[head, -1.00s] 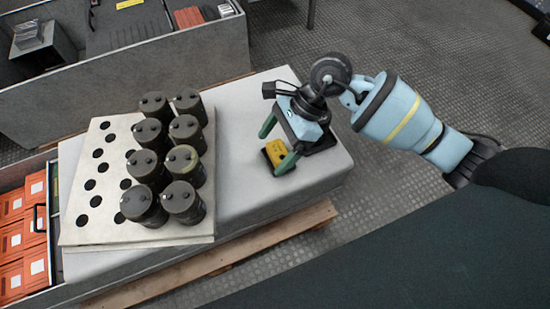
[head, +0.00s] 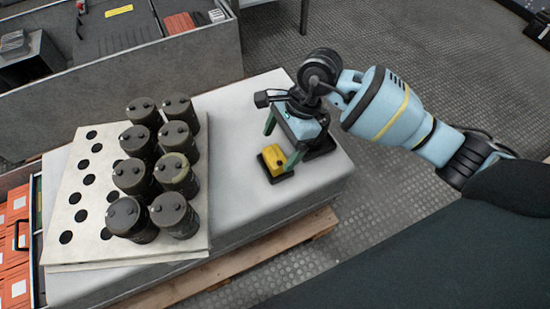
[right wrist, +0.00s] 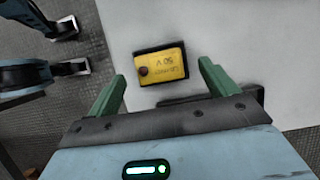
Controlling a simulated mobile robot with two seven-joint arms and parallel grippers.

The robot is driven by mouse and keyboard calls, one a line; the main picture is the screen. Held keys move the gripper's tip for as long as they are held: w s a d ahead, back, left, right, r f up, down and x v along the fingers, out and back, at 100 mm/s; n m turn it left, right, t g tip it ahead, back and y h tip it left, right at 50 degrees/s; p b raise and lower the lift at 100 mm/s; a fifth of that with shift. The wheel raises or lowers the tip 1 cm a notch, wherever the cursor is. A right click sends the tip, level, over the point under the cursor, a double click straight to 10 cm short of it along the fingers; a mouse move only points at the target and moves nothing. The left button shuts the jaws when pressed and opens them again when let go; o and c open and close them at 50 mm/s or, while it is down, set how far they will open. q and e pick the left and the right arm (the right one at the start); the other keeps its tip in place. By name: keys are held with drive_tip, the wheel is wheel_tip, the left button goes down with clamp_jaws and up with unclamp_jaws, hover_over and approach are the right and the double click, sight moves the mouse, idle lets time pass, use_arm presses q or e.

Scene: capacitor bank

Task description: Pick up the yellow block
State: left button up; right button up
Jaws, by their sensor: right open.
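The yellow block (head: 272,157) lies on a dark base on the light grey table, near its right end. My right gripper (head: 281,142) has green fingers, spread open and empty, just beside the block on its right and far side in the head view. My left gripper is not in view.
Several dark cylindrical capacitors (head: 129,176) stand on a light perforated plate (head: 66,205) left of the block. The grey table top (head: 238,180) between them is clear. Orange boxes (head: 14,250) sit at the lower left. A grey bin (head: 150,90) stands behind.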

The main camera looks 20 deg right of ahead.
sight(276, 156)
drive_tip(key=b+x, duration=0.1)
drive_tip(key=x, duration=0.3)
drive_tip(key=shift+s+d+f, duration=0.1)
drive_tip(key=shift+d, duration=0.1)
drive_tip(key=shift+a+f+b, duration=0.2)
drive_tip(key=shift+f+b, duration=0.1)
drive_tip(key=shift+f, duration=0.1)
drive_tip(key=shift+r, duration=0.1)
drive_tip(key=shift+c, duration=0.2)
drive_tip(key=c, duration=1.1)
drive_tip(key=shift+r, duration=0.1)
